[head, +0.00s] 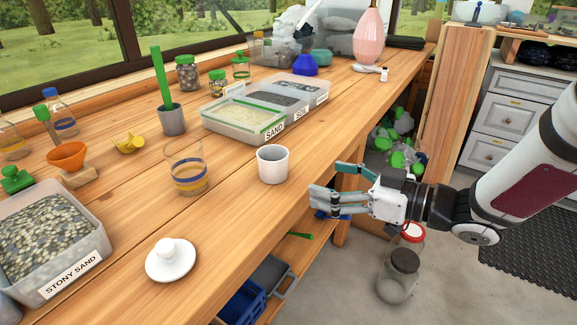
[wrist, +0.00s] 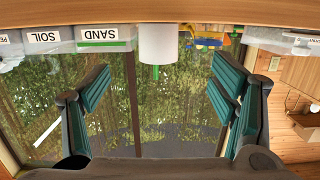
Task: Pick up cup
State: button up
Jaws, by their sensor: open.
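A plain white cup (head: 272,164) stands upright near the front edge of the wooden workbench in the head view. In the wrist view, which is upside down, the cup (wrist: 158,44) shows between the two fingers, beyond them. My gripper (head: 335,182) is open and empty, just off the bench's front edge to the right of the cup. In the wrist view my gripper (wrist: 160,95) has its teal-padded fingers spread wide apart. It does not touch the cup.
A striped glass (head: 187,172) stands left of the cup. The sand container (head: 232,122) is behind it. A white lid (head: 171,259) lies nearer the front, and a stony sand bin (head: 50,240) is at left. Bare bench surrounds the cup's right side.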

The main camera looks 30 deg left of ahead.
aim_at(286, 170)
jog(key=a+b, duration=0.1)
jog(key=a, duration=0.3)
jog(key=a+f, duration=0.1)
jog(key=a, duration=0.2)
jog(key=w+a+f+b, duration=0.1)
jog(key=a, duration=0.3)
jog(key=shift+a+b, duration=0.3)
jog(key=shift+a, duration=0.05)
jog(key=c, duration=1.3)
jog(key=shift+r, duration=0.1)
